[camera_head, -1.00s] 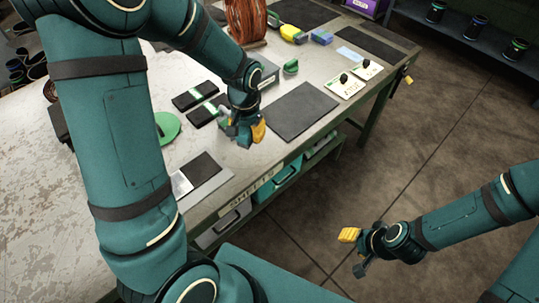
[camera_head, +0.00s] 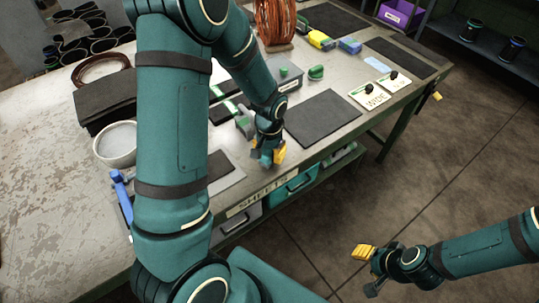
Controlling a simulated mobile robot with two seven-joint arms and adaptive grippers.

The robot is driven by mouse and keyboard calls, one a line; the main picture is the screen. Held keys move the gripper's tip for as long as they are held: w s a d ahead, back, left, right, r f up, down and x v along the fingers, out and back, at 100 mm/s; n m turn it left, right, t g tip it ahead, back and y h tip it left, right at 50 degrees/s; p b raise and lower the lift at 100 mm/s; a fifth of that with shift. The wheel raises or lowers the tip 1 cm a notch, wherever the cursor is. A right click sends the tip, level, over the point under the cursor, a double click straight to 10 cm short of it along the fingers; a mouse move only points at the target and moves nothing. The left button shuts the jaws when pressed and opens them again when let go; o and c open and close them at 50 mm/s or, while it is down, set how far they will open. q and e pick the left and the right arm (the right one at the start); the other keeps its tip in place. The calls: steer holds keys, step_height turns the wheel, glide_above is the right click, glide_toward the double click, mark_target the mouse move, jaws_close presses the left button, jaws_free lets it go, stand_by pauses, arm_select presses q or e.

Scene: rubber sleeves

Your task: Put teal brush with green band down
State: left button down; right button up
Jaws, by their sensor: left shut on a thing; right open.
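My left gripper (camera_head: 272,152) hangs low over the front part of the table, left of a dark mat (camera_head: 322,118). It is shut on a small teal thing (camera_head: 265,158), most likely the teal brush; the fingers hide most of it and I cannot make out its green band. I cannot tell whether it touches the tabletop. A grey and green piece (camera_head: 243,122) shows just left of the gripper wrist. My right gripper (camera_head: 369,270) is open and empty over the floor, away from the table.
A white bowl (camera_head: 112,158) and a blue-handled tool (camera_head: 121,188) lie left of my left arm. A green piece (camera_head: 316,73), yellow block (camera_head: 320,39), blue block (camera_head: 350,46), copper coil (camera_head: 275,20) and labelled cards (camera_head: 367,96) stand farther back. The dark mat is bare.

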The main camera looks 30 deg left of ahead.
arm_select(q)
steer(key=shift+f, duration=0.35)
steer(key=shift+f, duration=0.2)
steer(key=c, duration=0.6)
jaws_free()
steer(key=shift+r, duration=0.2)
step_height(320, 180, up, 12)
steer(key=p, duration=0.2)
steer(key=shift+p, duration=0.4)
